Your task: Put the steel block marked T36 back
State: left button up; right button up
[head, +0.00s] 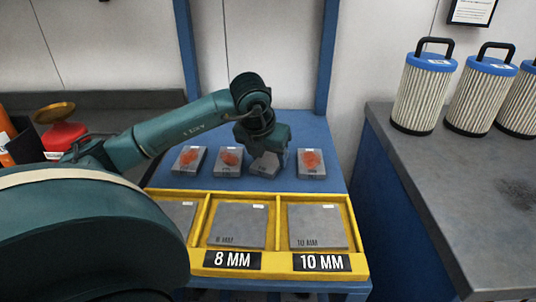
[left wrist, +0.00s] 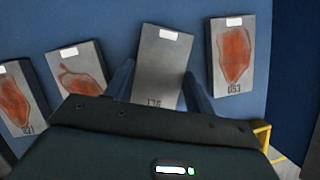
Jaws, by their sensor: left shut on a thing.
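A plain grey steel block (left wrist: 162,62) with a white label sits between my left gripper's fingers (left wrist: 158,88) in the left wrist view. Its dark marking is partly hidden by the gripper body, so I cannot read it fully. In the head view my left gripper (head: 264,150) is shut on this block (head: 264,167), at the blue table in the row of blocks. The block is turned a little compared with its neighbours. I cannot tell whether it touches the table. My right gripper is not in view.
Blocks with orange-red patches stand at left (head: 188,160), beside it (head: 228,160) and at right (head: 311,163); the right one reads 053 in the wrist view (left wrist: 233,55). In front, a yellow rack (head: 279,218) holds grey plates, with 8 MM and 10 MM labels. Filters (head: 424,92) stand on the right bench.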

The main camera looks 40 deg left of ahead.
pick_arm(q)
jog(key=o, duration=1.6)
jog(key=shift+c, duration=0.2)
jog(key=p+v, duration=0.1)
jog(key=v, duration=1.1)
jog(key=shift+r, duration=0.1)
